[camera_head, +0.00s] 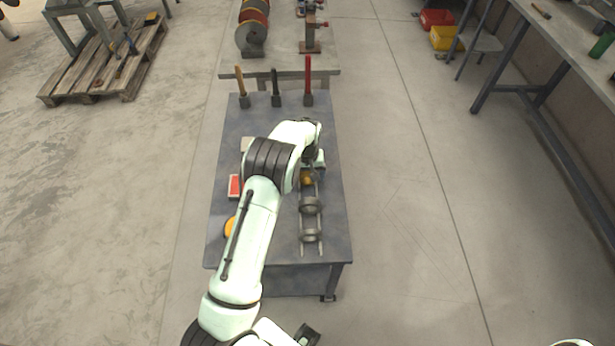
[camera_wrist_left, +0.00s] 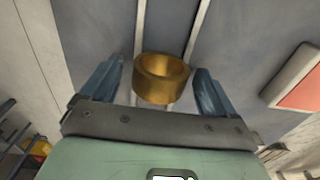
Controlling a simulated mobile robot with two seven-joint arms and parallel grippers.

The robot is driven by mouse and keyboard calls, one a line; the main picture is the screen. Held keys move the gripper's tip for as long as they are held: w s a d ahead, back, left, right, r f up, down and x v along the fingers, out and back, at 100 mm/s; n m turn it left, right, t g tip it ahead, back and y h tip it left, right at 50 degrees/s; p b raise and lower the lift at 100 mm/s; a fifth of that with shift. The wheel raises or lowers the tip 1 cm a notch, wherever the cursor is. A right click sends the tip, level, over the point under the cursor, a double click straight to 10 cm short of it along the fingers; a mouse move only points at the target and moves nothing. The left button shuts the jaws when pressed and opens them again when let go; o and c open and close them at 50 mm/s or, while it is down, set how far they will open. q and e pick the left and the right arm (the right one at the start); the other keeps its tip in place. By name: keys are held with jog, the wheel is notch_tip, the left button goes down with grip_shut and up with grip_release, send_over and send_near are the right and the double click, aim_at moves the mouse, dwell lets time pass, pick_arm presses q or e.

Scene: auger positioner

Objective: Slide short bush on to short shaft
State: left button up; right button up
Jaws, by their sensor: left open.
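The gold bush (camera_wrist_left: 161,80) is a short ring with its open end facing the wrist camera. It sits between the two spread fingers of my left gripper (camera_wrist_left: 157,74), with a gap visible on both sides. In the head view the bush (camera_head: 306,178) shows as a small gold piece by two thin rails on the grey table. My left gripper (camera_head: 317,163) is there beside it, partly hidden by its own wrist. Grey ring-shaped parts (camera_head: 310,206) sit further down the rails. I cannot tell which part is the short shaft. My right gripper is not clearly seen.
A red-and-white box (camera_head: 235,186) and a yellow-orange object (camera_head: 230,227) lie at the left of the table (camera_head: 281,253). Several mallets (camera_head: 276,88) stand at the far end. My left arm covers the table's middle.

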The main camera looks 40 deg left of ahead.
pick_arm(q)
jog(key=c, duration=1.3)
jog(key=shift+o, duration=0.2)
jog(key=shift+r, duration=0.15)
